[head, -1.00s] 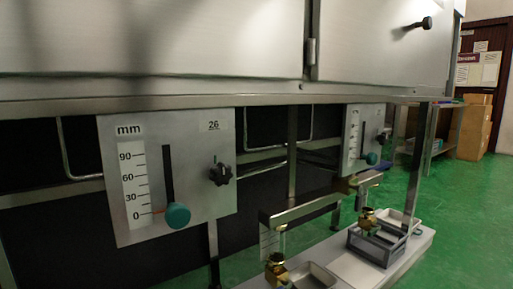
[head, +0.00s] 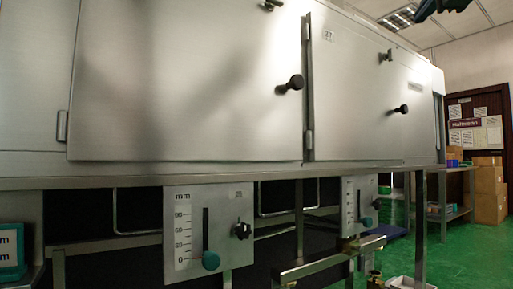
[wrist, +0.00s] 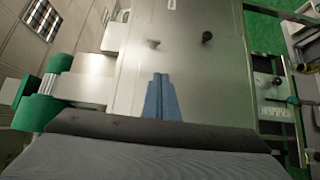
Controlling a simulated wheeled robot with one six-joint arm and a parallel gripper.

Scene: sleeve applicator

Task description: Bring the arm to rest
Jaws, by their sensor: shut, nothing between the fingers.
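My gripper (wrist: 158,78) shows in the wrist view as two blue fingers, side by side and shut with nothing between them. It points toward the steel machine front, with open space around the fingertips; the exact gap to the panel is hard to judge. A dark teal part of my arm (head: 438,8) shows at the top right edge of the head view. The gripper itself is not clear there. The steel machine (head: 190,90) fills most of the head view, with its doors shut and black knobs on them.
Below the machine hang two scale plates, a near one (head: 236,255) and a far one (head: 369,190), each with a teal slider knob. A steel bracket (head: 320,264) stands below. Cardboard boxes (head: 488,195) and a shelf (head: 458,200) stand back right. Green floor (head: 470,255) is free at the right.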

